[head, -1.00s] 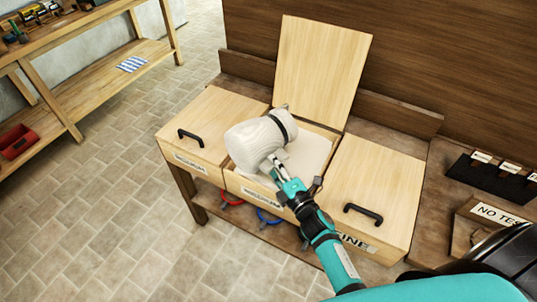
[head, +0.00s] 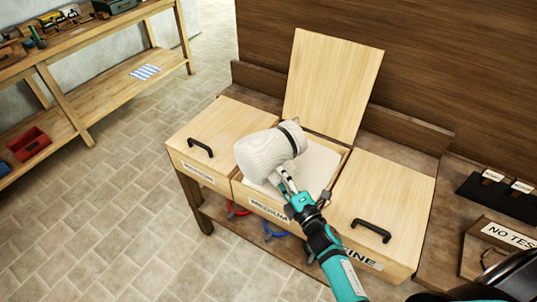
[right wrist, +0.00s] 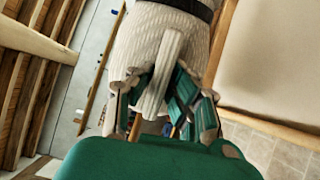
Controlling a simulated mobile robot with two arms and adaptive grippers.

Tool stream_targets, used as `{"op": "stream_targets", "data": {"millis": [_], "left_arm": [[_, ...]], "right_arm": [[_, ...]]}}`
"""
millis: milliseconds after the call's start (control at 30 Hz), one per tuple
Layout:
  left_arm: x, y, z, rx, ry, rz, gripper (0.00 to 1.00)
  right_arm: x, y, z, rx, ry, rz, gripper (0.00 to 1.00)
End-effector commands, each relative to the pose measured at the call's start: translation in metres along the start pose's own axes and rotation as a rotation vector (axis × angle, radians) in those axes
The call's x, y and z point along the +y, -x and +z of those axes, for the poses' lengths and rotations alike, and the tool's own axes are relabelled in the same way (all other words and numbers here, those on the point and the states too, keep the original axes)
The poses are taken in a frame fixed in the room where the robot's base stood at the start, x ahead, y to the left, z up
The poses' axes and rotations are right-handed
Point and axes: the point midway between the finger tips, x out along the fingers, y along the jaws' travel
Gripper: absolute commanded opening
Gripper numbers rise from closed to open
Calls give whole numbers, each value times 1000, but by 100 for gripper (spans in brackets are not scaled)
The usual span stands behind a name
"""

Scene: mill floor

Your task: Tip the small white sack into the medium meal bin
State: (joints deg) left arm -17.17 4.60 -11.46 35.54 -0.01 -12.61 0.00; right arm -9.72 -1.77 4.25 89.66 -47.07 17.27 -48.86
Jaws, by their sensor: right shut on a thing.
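The small white sack (head: 262,155) is tipped over on its side above the medium meal bin (head: 268,209). A dark band circles its upper right end. My right gripper (head: 284,182) is shut on the sack at its lower end; the right wrist view shows the fingers (right wrist: 168,100) closed on a pale fold of the sack (right wrist: 160,45). The bin's lid (head: 333,85) stands open at the back. A pale, level surface (head: 318,165) shows inside the bin, beside the sack. The sack hides the bin's left part. My left gripper is not in view.
The left bin (head: 215,148) and the fine bin (head: 385,205) have closed lids with black handles. Red and blue items (head: 273,231) sit below the bins. A wooden shelf (head: 110,75) stands at the left, with open tiled floor between. A dark board (head: 500,195) lies at the right.

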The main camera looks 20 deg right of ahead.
Motion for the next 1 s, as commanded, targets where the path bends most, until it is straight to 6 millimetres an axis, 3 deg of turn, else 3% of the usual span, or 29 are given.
{"op": "stream_targets", "data": {"millis": [367,1000], "left_arm": [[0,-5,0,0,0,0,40],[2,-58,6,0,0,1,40]], "right_arm": [[-1,0,0,1,29,7,0],[17,-1,2,12,600,111,0]]}}
